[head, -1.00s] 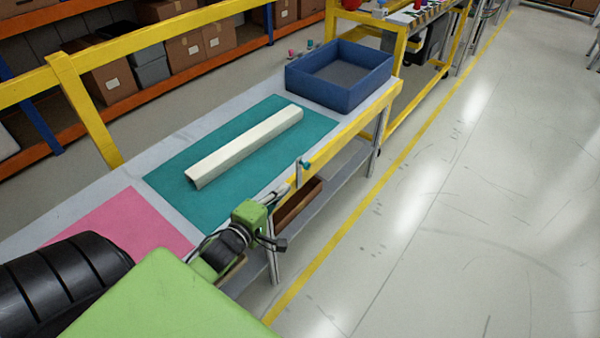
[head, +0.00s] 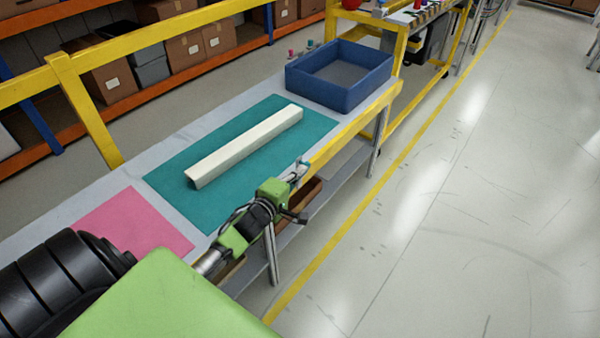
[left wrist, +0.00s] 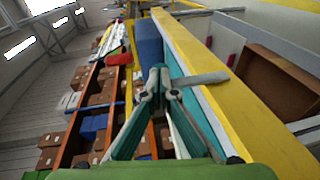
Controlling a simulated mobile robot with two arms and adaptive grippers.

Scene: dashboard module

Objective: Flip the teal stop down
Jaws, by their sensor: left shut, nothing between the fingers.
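The teal stop (head: 304,163) is at the yellow front rail of the bench, beyond the teal mat's front edge. In the left wrist view a grey bar (left wrist: 200,79) stands out from the yellow rail, with teal at its end among my fingertips. My left gripper (head: 297,175) is shut with nothing between its fingers, right at the stop. It also shows in the left wrist view (left wrist: 158,94). It hides part of the stop, and I cannot tell whether they touch. My right gripper is not in view.
A long cream bar (head: 245,146) lies on the teal mat (head: 190,208). A pink mat (head: 130,222) lies nearer and a blue bin (head: 338,95) stands at the far end. A brown box (left wrist: 275,85) sits under the bench. The floor on the right is clear.

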